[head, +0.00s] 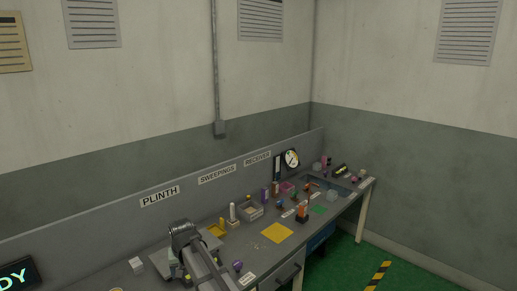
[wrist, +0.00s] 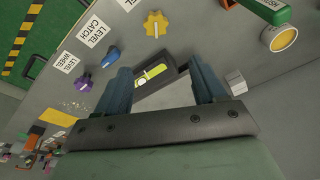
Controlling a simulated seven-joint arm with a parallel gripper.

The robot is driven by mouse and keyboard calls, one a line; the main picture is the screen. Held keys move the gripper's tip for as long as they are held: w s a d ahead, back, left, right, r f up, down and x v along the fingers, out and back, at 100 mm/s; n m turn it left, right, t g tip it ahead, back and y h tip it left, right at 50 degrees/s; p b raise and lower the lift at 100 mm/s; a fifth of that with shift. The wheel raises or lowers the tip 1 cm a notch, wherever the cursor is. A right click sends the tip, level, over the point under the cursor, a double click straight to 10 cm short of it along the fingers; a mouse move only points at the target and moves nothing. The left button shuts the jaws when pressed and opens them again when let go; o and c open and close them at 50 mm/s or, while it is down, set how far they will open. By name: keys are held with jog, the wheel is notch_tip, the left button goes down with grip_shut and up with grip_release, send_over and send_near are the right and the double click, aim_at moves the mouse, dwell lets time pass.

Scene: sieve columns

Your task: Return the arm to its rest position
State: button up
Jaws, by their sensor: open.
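My gripper (wrist: 164,82) is open in the wrist view, its two blue fingers spread wide. Nothing is held between them. Beyond the gap a level with a yellow-green vial (wrist: 150,75) shows on the grey bench, partly hidden by the fingers. In the head view my arm (head: 192,240) is over the near left part of the bench (head: 120,272); its fingertips cannot be made out there.
A yellow knob (wrist: 155,24), a blue lever (wrist: 107,55), a purple knob (wrist: 82,85) and a pale cube (wrist: 236,82) surround the gripper. A round yellow button (wrist: 283,38) is at upper right. Small items crowd the bench's far end past an orange mat (head: 276,232).

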jog(key=s+d+f+n+g+h, duration=0.1)
jog(key=s+d+f, duration=0.7)
jog(key=d+f, duration=0.4)
jog(key=s+d+f+g+h, duration=0.1)
jog(key=s+d+f+g, duration=0.1)
jog(key=s+d+f, duration=0.95)
jog(key=s+d+f+m+g, duration=0.2)
jog(key=s+d+f, duration=0.6)
jog(key=s, duration=0.4)
jog(key=s+d+f+m+g, duration=0.2)
jog(key=s+d+f, duration=0.5)
jog(key=s+d, duration=0.4)
jog(key=shift+s+f+m+g+y, duration=0.3)
jog(key=shift+s+f+g+y, duration=0.1)
jog(key=shift+s+g, duration=0.55)
jog(key=shift+s+d, duration=0.1)
